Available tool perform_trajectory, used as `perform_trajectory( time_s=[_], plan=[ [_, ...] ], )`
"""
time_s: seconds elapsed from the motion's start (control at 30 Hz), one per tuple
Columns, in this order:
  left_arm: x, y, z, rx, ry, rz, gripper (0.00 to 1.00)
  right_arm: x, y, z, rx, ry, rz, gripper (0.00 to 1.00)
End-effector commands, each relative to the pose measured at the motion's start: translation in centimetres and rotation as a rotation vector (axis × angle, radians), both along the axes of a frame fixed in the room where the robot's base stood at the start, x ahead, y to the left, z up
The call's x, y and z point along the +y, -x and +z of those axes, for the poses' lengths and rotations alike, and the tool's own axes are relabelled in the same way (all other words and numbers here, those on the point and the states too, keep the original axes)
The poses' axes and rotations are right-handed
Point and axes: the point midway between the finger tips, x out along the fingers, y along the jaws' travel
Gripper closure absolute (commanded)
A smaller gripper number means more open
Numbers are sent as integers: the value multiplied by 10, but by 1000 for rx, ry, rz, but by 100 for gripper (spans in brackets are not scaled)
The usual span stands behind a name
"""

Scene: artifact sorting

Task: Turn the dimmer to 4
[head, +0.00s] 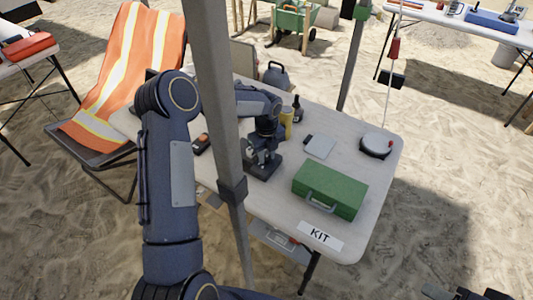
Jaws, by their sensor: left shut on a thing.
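My left arm reaches up from the bottom and bends over the table. Its gripper (259,152) points down at a small dark box (266,169) that looks like the dimmer, on the near left part of the white table (385,190). The gripper is shut on what appears to be the dimmer's knob. The fingers and my wrist hide the knob, and no scale or number on the dimmer can be read from here.
A grey pole (216,90) stands in front of my left forearm. On the table are a green case (330,190), a grey pad (320,146), a round device (375,146), a yellow cylinder (286,122), a dark bottle (297,108) and a KIT label (320,236).

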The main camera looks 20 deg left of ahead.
Motion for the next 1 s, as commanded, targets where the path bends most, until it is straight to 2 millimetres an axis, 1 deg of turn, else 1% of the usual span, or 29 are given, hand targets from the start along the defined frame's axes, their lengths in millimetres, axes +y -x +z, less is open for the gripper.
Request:
perform_trajectory(
  time_s=[0.2,0.5,0.73,1.0],
  plan=[
    [0,-1,2,-4,-1,-187,98,0,0,4,0,0,0,53],
    [0,-1,2,-4,-1,-369,98,0,0,7,0,0,0,53],
    [0,-1,1,-3,-1,-437,98,0,0,8,0,0,0,53],
    [0,-1,1,-3,-1,-456,98,0,0,8,0,0,0,53]
  ],
)
